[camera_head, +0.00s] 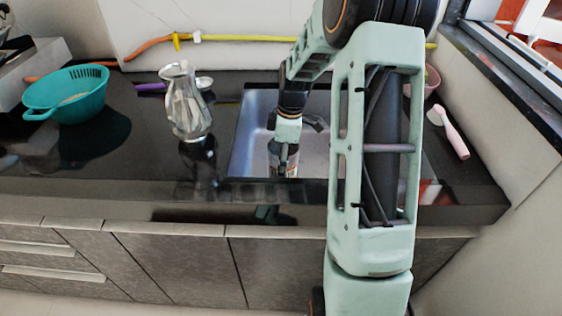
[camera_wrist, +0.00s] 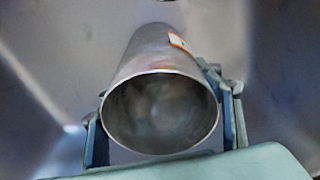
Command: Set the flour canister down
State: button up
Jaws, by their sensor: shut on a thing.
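The flour canister (camera_wrist: 155,52) is a grey metal cylinder with a small orange and white label. Its round near end faces the camera in the wrist view and looks hollow. My gripper (camera_wrist: 167,112) is shut on it, with one finger on each side. In the head view my gripper (camera_head: 284,152) reaches down over the sink (camera_head: 250,128), and part of the canister (camera_head: 289,166) shows there, mostly hidden by the fingers and the sink's front edge. Whether the canister's far end touches the sink floor cannot be told.
A shiny metal pitcher (camera_head: 186,105) stands on the dark counter left of the sink. A teal colander (camera_head: 68,97) is at the far left. A pink brush (camera_head: 453,134) lies right of the sink.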

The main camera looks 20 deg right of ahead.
jog(key=shift+f, duration=0.1)
jog(key=o, duration=1.9)
jog(key=shift+o, duration=0.2)
notch_tip(320, 180, up, 12)
jog(key=d+p, duration=0.1)
jog(key=p, duration=0.2)
jog(key=shift+s+d, duration=0.15)
jog(key=shift+s, duration=0.15)
jog(key=shift+r, duration=0.25)
